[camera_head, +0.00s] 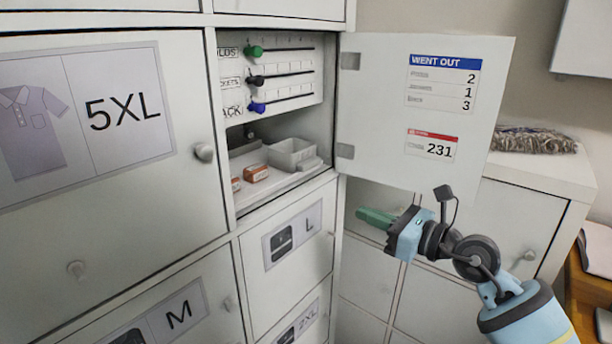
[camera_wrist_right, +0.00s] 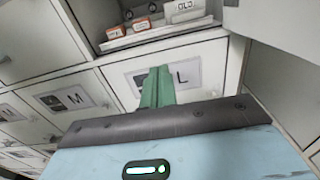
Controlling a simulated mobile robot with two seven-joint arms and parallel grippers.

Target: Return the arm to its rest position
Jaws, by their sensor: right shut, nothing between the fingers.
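My right gripper (camera_head: 362,213) has green fingers and a pale blue body. In the head view it is at the lower right, in front of the cabinet and below the open door (camera_head: 432,110). Its fingers are shut with nothing between them. In the right wrist view its fingers (camera_wrist_right: 157,86) are together and overlap the label of the L drawer (camera_wrist_right: 183,80). My left gripper is not in view.
The open compartment holds slider rails with green, black and blue knobs (camera_head: 257,107), a grey tray (camera_head: 291,153) and small orange boxes (camera_head: 255,172). The 5XL door (camera_head: 190,205) is shut at left. A white cabinet (camera_head: 545,178) with a folded textile (camera_head: 533,141) stands at right.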

